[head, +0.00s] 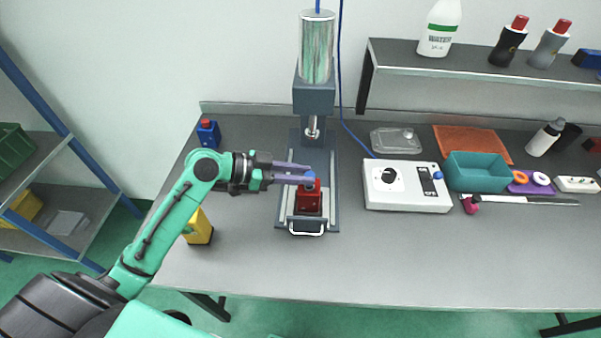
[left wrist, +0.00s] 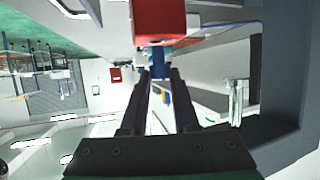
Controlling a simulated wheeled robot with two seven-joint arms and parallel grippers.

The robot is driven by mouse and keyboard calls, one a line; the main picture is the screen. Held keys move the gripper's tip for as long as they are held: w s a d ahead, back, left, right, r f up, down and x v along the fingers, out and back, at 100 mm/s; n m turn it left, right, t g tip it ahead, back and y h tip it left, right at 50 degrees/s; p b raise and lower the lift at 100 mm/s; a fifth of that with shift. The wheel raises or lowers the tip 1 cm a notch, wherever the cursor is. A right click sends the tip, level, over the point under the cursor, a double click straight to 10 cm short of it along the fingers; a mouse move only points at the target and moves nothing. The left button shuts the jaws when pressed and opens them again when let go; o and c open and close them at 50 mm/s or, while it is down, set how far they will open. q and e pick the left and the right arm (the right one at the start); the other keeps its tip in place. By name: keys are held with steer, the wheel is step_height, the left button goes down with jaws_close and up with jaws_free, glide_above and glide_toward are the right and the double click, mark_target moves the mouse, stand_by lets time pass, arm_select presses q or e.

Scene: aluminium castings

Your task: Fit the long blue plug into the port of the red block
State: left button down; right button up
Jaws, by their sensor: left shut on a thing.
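The red block (head: 308,201) sits on the sliding plate (head: 307,226) of a bench press, below its ram. My left gripper (head: 309,181) reaches in from the left and is shut on the blue plug (head: 310,176), just above the block's top. In the left wrist view the plug (left wrist: 159,57) is between the fingertips, right at the red block (left wrist: 158,20). The fingers hide part of the plug. I cannot tell whether its end is inside the port. My right gripper is not in view.
The press column and cylinder (head: 317,50) rise behind the block. A white instrument box (head: 407,203) and a teal bin (head: 478,172) stand to the right. A yellow container (head: 198,228) stands near the left edge, by my arm. The front right of the bench is clear.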

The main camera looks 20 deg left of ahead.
arm_select(q)
steer(key=shift+f+b, duration=0.7)
steer(key=shift+f, duration=0.25)
steer(key=c, duration=0.6)
jaws_free()
steer(key=shift+s+a+r, duration=0.1)
steer(key=shift+a, duration=0.2)
steer(key=b+v, duration=0.3)
steer(key=v, duration=1.1)
steer(key=shift+b, duration=0.4)
